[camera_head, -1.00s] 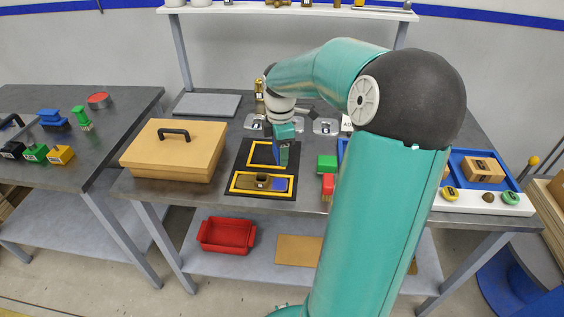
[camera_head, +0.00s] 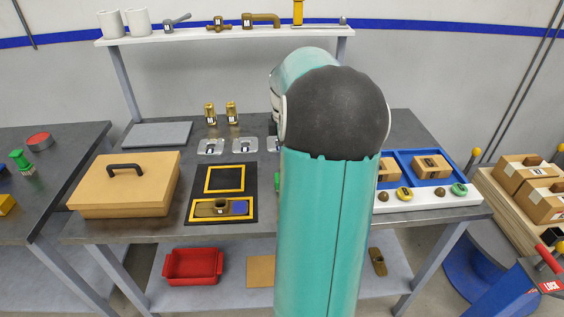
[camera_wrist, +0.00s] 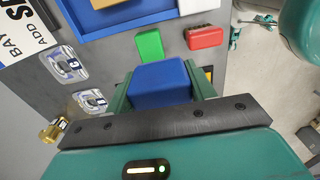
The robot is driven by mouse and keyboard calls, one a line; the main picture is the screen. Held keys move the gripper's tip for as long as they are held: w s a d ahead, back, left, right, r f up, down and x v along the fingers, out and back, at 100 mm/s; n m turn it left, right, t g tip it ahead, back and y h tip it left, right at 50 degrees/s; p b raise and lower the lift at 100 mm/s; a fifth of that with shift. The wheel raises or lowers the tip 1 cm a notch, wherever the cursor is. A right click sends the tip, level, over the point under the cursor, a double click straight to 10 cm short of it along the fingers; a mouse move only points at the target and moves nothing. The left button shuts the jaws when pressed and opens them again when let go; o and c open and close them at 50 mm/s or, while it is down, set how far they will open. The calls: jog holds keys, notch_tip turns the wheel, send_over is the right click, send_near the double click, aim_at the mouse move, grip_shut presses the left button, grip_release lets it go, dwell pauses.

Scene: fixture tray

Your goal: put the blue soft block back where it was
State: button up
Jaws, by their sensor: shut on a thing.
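The blue soft block (camera_wrist: 160,84) is between the two fingers of my gripper (camera_wrist: 161,88) in the wrist view. It is held over the grey tabletop. A green block (camera_wrist: 149,45) and a red block (camera_wrist: 205,37) lie on the table beyond it. In the head view my gripper and the held block are hidden behind my arm. A black mat (camera_head: 248,214) there has two yellow-edged frames. The far frame (camera_head: 224,179) looks empty. The near frame holds a brown part (camera_head: 214,208) and a flat blue piece (camera_head: 239,207).
A tan box with a handle (camera_head: 124,184) stands left of the mat. A blue tray (camera_head: 398,157) with cardboard boxes is at the right. Metal plates (camera_head: 211,147) lie behind the mat. A white shelf (camera_head: 230,34) spans the back.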

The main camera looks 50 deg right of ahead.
jog(key=w+d+f, duration=0.2)
jog(key=d+f, duration=0.1)
jog(key=w+d+f, duration=0.2)
jog(key=w, duration=0.1)
jog(key=w+d+f, duration=0.2)
jog(key=d+f, duration=0.1)
jog(key=shift+w+d+f, duration=0.25)
jog(key=shift+d+f, duration=0.05)
jog(key=shift+d, duration=0.05)
jog(key=shift+w+d+f, duration=0.1)
jog(key=shift+d+f, duration=0.05)
jog(key=shift+f, duration=1.65)
jog(key=shift+f, duration=0.1)
jog(key=o, duration=1)
